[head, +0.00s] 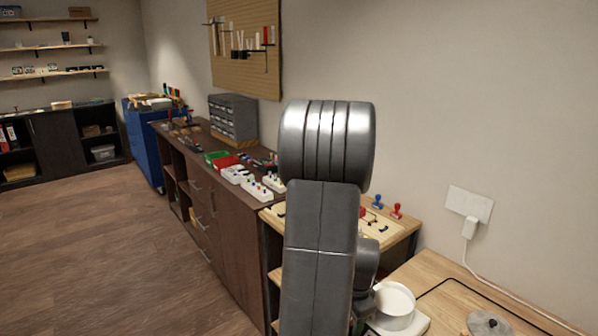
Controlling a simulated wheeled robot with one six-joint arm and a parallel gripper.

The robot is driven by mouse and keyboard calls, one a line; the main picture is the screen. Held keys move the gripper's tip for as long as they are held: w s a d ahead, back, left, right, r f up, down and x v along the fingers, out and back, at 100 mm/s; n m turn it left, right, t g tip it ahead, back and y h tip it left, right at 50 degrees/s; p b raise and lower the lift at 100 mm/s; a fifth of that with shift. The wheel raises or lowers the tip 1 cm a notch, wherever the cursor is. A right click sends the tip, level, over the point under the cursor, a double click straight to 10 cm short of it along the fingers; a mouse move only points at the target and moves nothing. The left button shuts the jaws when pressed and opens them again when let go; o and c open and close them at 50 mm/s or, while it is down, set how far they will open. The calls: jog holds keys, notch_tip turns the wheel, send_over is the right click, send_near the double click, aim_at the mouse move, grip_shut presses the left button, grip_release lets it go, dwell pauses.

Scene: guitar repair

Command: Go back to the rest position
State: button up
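My arm stands in the middle of the head view, with a grey link rising from the bottom edge to a large silver joint at the top. My gripper is not in view, so I cannot see its fingers or whether it holds anything. The arm covers part of the dark wooden cabinet (241,225) and part of the light wooden stand (405,233) behind it.
Small trays and parts line the cabinet top. A grey drawer unit (233,119) stands there below a pegboard (244,75). A blue cabinet (143,150) is farther back. A white round container (395,300) sits at lower right. The wooden floor (95,245) at left is clear.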

jog(key=shift+r, duration=0.15)
notch_tip(320, 180, up, 14)
jog(key=p, duration=0.1)
notch_tip(320, 180, down, 14)
jog(key=shift+s+r+b, duration=0.1)
jog(key=shift+b, duration=0.4)
jog(key=shift+f, duration=0.25)
jog(key=n, duration=0.4)
jog(key=shift+n, duration=0.3)
jog(key=n, duration=0.5)
jog(key=shift+y+p, duration=0.3)
jog(key=shift+p, duration=0.05)
jog(key=n, duration=0.5)
jog(key=shift+w+r+g+p, duration=0.1)
jog(key=shift+w+g+p, duration=0.1)
jog(key=shift+g+p, duration=0.1)
jog(key=n+p, duration=0.1)
jog(key=n, duration=0.4)
jog(key=shift+n, duration=0.3)
